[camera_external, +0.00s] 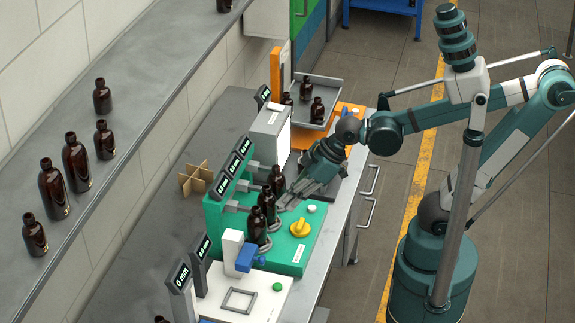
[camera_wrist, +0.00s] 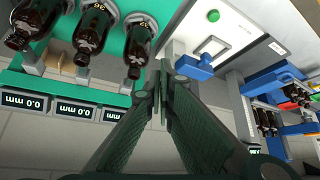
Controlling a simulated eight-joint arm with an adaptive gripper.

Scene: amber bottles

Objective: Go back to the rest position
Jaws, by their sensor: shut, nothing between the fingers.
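My gripper (camera_external: 283,204) is over the green bench device in the external view, close to the bottles standing on it. In the wrist view my gripper (camera_wrist: 160,82) has its fingertips together with nothing between them. Three amber bottles stand in a row on the green device (camera_external: 290,262): a rear one (camera_external: 276,182), a middle one (camera_external: 267,205) and a front one (camera_external: 256,226). In the wrist view the nearest bottle (camera_wrist: 138,45) is just left of my fingertips. I cannot tell whether they touch.
A yellow knob (camera_external: 300,228) is on the green device. A white device with a blue part (camera_external: 246,258) stands in front. A cardboard divider (camera_external: 196,180) lies behind. More bottles stand on the grey shelf (camera_external: 130,85) and the tray (camera_external: 325,88). The floor near my base is clear.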

